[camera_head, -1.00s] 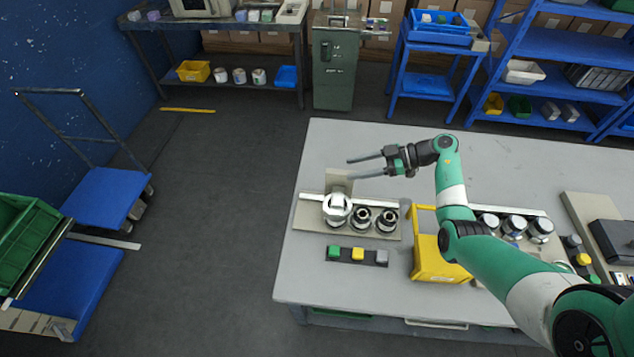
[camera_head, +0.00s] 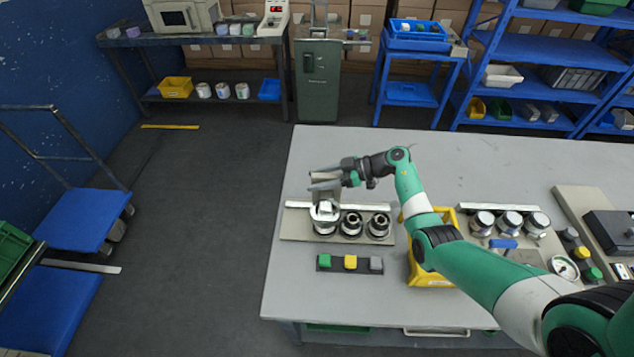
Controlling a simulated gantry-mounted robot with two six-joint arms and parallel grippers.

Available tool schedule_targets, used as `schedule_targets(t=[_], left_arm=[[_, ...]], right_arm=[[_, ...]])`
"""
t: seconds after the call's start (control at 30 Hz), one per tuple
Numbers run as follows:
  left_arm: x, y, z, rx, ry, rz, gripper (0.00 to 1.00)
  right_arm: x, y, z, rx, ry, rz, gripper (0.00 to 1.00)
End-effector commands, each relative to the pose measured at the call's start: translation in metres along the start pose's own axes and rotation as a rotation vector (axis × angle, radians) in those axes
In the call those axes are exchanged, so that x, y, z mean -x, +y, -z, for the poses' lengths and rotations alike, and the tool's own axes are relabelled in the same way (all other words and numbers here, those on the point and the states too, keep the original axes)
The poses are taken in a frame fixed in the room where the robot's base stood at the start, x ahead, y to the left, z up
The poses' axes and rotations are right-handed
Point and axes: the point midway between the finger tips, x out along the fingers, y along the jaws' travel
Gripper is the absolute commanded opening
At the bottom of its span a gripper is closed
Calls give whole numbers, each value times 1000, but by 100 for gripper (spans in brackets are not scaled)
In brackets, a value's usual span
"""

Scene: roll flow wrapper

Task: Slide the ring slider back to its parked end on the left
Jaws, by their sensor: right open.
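A white ring-shaped piece (camera_head: 324,217), which looks like the ring slider, stands at the left part of a beige plate (camera_head: 293,227) on the table. A white rail (camera_head: 297,205) runs along the back of this plate. Two dark-and-silver ring fittings, one in the middle (camera_head: 351,224) and one on the right (camera_head: 378,225), stand beside the white piece. My right gripper (camera_head: 316,180) is open, its fingers pointing left, just behind and above the white piece. It partly covers an upright beige panel behind the rail. Contact cannot be told. My left gripper is out of view.
A strip with green, yellow and grey buttons (camera_head: 350,263) lies in front of the plate. A yellow bin (camera_head: 430,275) stands to its right, partly under my right arm. Several jars (camera_head: 509,222) and a gauge (camera_head: 564,267) are farther right. The table's back area is clear.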

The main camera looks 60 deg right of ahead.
Motion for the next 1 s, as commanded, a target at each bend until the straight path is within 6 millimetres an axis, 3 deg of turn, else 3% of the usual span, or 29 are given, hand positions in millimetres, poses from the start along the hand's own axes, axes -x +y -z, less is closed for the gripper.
schedule_targets(t=[0.27, 0.6, 1.0], left_arm=[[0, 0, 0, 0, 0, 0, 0], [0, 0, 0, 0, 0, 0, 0], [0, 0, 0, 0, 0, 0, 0]], right_arm=[[-3, 0, 1, 0, 0, -2, 57], [-3, 0, 0, 1, 0, -1, 0], [-3, 0, 0, 1, 0, -1, 0]])
